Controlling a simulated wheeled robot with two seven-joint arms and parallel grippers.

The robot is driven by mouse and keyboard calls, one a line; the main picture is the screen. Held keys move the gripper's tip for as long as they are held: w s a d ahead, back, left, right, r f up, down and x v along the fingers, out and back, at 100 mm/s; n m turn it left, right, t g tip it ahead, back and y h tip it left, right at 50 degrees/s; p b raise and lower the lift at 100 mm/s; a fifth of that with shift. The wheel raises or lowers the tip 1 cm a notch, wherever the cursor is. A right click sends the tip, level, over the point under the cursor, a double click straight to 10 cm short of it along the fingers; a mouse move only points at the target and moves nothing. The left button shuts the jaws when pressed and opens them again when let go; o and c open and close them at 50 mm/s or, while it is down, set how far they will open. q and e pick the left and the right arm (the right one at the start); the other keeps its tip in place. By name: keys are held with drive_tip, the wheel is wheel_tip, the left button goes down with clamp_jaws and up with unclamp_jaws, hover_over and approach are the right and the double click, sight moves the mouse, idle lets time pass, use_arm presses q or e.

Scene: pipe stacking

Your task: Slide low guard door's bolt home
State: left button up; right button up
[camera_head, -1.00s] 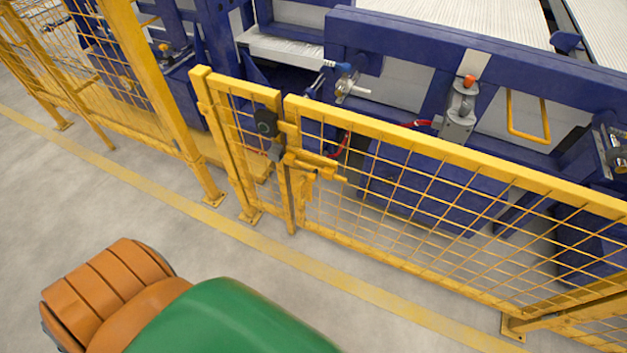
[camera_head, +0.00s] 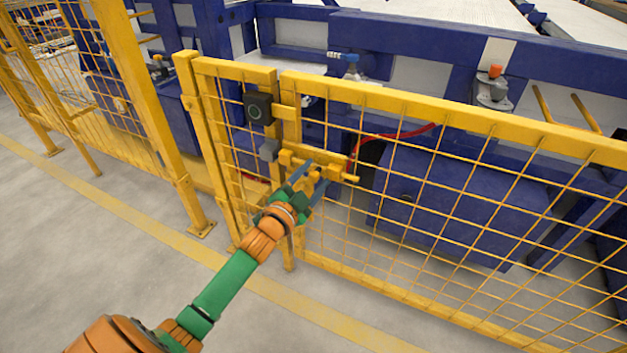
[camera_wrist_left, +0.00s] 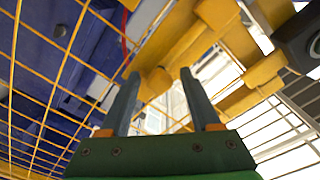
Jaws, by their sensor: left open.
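The low guard door (camera_head: 420,112) is a yellow frame with wire mesh. Its yellow bolt (camera_head: 347,178) lies horizontally near the door's left upright, with a rod end sticking out to the right. My left gripper (camera_head: 318,172) is at the bolt from the front, with blue-grey fingers. The fingers and wrist hide part of the bolt in the head view. My right gripper is not in view.
A tall yellow post (camera_head: 135,90) stands further left. Blue machinery (camera_head: 440,205) is behind the mesh. The floor in front (camera_head: 130,255) is clear.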

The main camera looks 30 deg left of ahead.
use_arm(q)
clamp_jaws()
idle(1.4)
